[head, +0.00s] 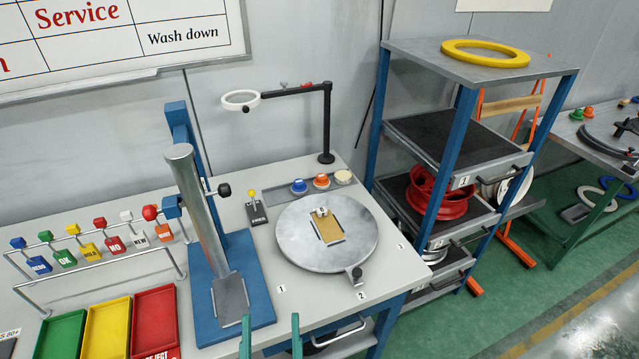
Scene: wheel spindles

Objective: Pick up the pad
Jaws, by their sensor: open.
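A flat tan rectangular pad (328,229), with a dark edge and a small white and metal piece at its far end, lies on the round grey turntable (292,246). The turntable sits at the right part of the workbench. My gripper (270,338) shows at the bottom edge as two teal fingers standing apart, with nothing seen between them. It is nearer to me than the pad, to its lower left, and clear of it in the picture. The rest of my gripper is out of frame.
A blue press with a grey column (196,205) stands left of the turntable. A black lamp arm (327,125) rises behind it. Coloured knobs (321,182) line the back. Green, yellow and red trays (107,330) and hanging tags are at left. A shelf rack (467,125) stands right.

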